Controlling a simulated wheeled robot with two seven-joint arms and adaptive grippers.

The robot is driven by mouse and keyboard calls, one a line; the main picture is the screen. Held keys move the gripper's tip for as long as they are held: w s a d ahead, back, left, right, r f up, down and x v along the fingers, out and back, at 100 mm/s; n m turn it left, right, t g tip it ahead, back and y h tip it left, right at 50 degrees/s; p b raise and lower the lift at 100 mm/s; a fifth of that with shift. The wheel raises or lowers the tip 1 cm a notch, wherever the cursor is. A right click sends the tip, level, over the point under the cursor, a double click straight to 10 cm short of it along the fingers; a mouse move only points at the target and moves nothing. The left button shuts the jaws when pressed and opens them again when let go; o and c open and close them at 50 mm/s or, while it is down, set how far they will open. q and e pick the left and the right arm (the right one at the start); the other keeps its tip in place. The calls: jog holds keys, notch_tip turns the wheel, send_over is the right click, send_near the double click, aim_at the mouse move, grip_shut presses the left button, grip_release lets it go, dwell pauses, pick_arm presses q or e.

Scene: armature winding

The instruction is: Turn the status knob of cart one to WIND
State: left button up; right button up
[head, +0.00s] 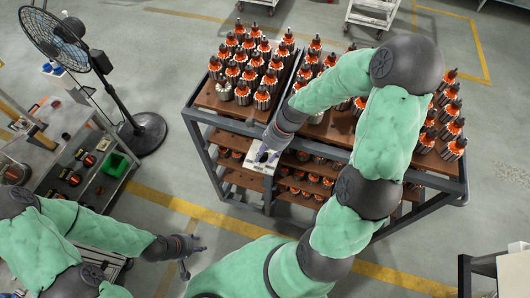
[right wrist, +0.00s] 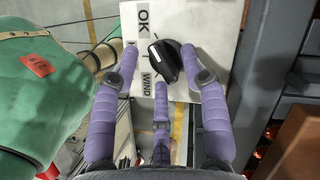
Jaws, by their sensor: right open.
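The black status knob (right wrist: 166,62) is on a white label plate (right wrist: 205,22) in the right wrist view. My right gripper (right wrist: 160,57) is open, with fingers on the knob's left and right and a third below; contact is unclear. In the head view the plate (head: 257,167) is on the cart's front left. My left gripper (head: 191,256) is open and empty above the floor.
The cart (head: 225,121) carries several orange-and-dark armatures on its shelves, partly behind my right arm. A black fan (head: 147,132) stands upper left. Floor is free between bench and cart.

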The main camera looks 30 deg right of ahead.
jog(key=shift+w+f, duration=0.1)
grip_shut()
